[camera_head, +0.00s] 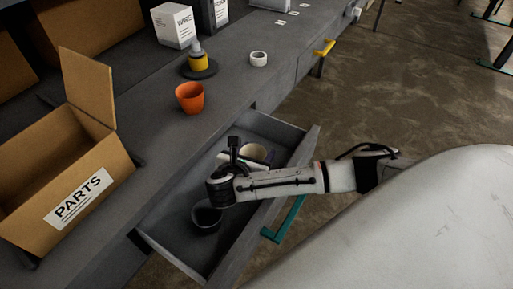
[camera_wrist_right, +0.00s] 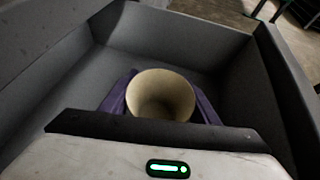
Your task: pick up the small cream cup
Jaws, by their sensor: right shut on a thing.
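The small cream cup (camera_wrist_right: 160,95) stands upright in the right wrist view, its round open mouth facing the camera. My right gripper (camera_wrist_right: 163,106) has a purple finger on each side of the cup and is shut on it. In the head view my right arm reaches in from the right over an open grey drawer (camera_head: 170,231). There the cream cup (camera_head: 256,152) is largely hidden behind my wrist. I cannot tell whether the cup touches the drawer floor. My left gripper is not in view.
A dark cup (camera_head: 206,217) sits in the drawer's near part. The drawer walls stand close around my gripper; a teal handle (camera_head: 284,219) is on its front. On the bench are an orange cup (camera_head: 189,97), a yellow cup (camera_head: 198,61), white tape (camera_head: 259,59) and a cardboard PARTS box (camera_head: 108,172).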

